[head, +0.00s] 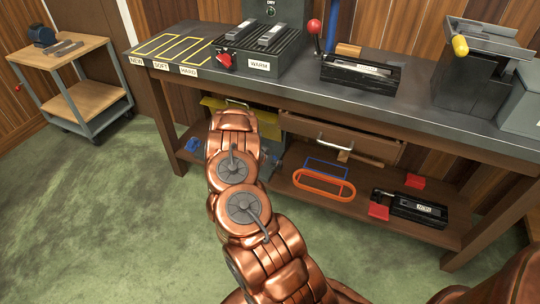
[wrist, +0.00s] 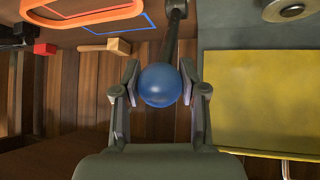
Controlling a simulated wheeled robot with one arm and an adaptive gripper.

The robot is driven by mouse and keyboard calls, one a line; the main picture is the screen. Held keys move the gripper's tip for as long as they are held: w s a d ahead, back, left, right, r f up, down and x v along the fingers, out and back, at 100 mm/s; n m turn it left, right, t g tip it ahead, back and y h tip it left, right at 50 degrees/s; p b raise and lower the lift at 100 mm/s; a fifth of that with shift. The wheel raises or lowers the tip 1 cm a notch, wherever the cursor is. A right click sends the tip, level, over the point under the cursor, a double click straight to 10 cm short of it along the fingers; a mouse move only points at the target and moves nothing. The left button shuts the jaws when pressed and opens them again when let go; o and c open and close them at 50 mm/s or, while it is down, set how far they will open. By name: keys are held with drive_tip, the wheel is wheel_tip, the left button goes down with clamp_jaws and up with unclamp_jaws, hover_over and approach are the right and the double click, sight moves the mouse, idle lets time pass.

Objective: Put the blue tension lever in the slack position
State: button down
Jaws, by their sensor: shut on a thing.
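The blue tension lever has a round blue knob (wrist: 160,86) on a dark shaft (wrist: 177,30), which runs to the top edge of the wrist view. My gripper (wrist: 159,78) has one finger on each side of the knob and is shut on it. A yellow panel (wrist: 262,98) and a grey housing (wrist: 235,30) lie right of the lever in the wrist view. In the head view my copper arm reaches under the bench and hides the gripper and the knob. Part of the yellow panel (head: 268,115) shows beside the arm. The lever's position marks cannot be seen.
The bench top (head: 420,92) hangs over the work area. A wooden drawer (head: 340,137) is right of my arm. The lower shelf (head: 345,208) holds an orange loop (head: 322,197), red blocks and a black device (head: 418,210). A cart (head: 85,98) stands left; green floor is clear.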

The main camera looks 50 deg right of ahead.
drive_tip(key=shift+w+d+r, duration=0.15)
drive_tip(key=shift+d, duration=0.05)
idle(0.4)
drive_tip(key=c, duration=0.6)
unclamp_jaws()
drive_tip(key=shift+c, duration=0.2)
drive_tip(key=shift+a, duration=0.1)
drive_tip(key=v, duration=1.1)
drive_tip(key=shift+a+r, duration=0.2)
drive_tip(key=shift+r, duration=0.2)
